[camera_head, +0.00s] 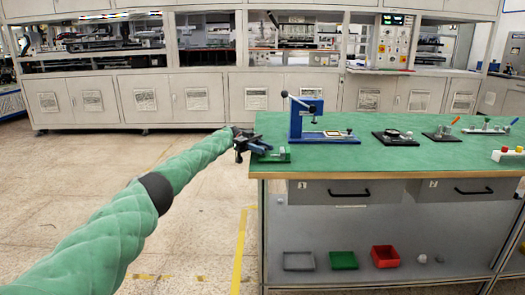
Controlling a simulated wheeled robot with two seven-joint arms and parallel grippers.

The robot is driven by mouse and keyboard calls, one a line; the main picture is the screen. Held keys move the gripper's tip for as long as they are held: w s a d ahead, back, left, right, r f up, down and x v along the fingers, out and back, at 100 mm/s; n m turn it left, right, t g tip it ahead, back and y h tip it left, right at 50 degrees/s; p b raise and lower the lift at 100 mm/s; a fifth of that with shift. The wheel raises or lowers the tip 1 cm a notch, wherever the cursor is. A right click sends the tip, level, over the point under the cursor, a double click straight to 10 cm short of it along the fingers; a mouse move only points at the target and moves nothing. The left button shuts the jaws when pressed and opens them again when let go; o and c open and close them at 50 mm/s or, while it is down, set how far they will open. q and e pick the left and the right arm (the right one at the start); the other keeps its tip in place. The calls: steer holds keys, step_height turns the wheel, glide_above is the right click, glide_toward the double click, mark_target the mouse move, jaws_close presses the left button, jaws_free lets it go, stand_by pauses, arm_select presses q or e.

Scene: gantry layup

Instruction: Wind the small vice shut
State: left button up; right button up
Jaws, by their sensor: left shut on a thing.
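The small vice (272,155) is green and sits at the near left corner of the green-topped bench. My left arm comes in from the left, and its dark gripper (254,149) is at the vice's left end, shut on what seems to be the vice's handle. The gripper covers the handle and part of the vice, so the jaw gap is too small and hidden to tell. My right gripper is out of view.
A blue lever press (308,122) stands just behind and right of the vice. Several small fixtures, including a black one (394,137), lie further right on the bench (360,160). Red (385,256) and green (343,260) bins sit on the lower shelf.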

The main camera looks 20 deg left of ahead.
arm_select(q)
steer(key=shift+r, duration=0.1)
stand_by(0.4)
steer(key=o, duration=0.7)
